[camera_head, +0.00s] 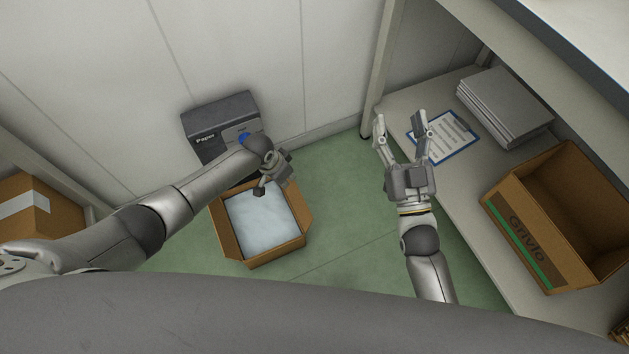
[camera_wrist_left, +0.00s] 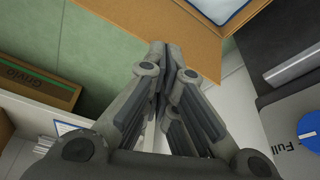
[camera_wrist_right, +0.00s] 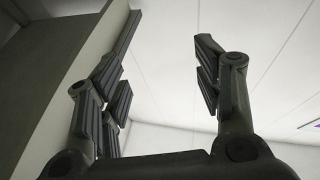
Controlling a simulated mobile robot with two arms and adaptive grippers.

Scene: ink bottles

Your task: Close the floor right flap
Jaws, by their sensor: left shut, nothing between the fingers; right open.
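An open cardboard box (camera_head: 277,254) stands on the green floor, with a pale white-blue filling inside. Its right flap (camera_head: 300,207) sticks outward on the right side; a flap also shows on the left. My left gripper (camera_head: 260,189) is shut and empty over the far part of the box. In the left wrist view the shut fingertips (camera_wrist_left: 161,52) are in front of brown cardboard (camera_wrist_left: 195,40); I cannot tell whether they touch it. My right gripper (camera_head: 399,122) is open and empty, apart from the box, near the shelf. Its open fingers (camera_wrist_right: 165,35) face pale wall.
A dark grey machine (camera_head: 207,122) stands behind the box against the wall. On the right, a shelf holds a clipboard (camera_head: 447,137), a grey stack (camera_head: 503,105) and an open Grivlo box (camera_head: 517,232). Another carton (camera_head: 38,215) is at the left. Floor right of the box is clear.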

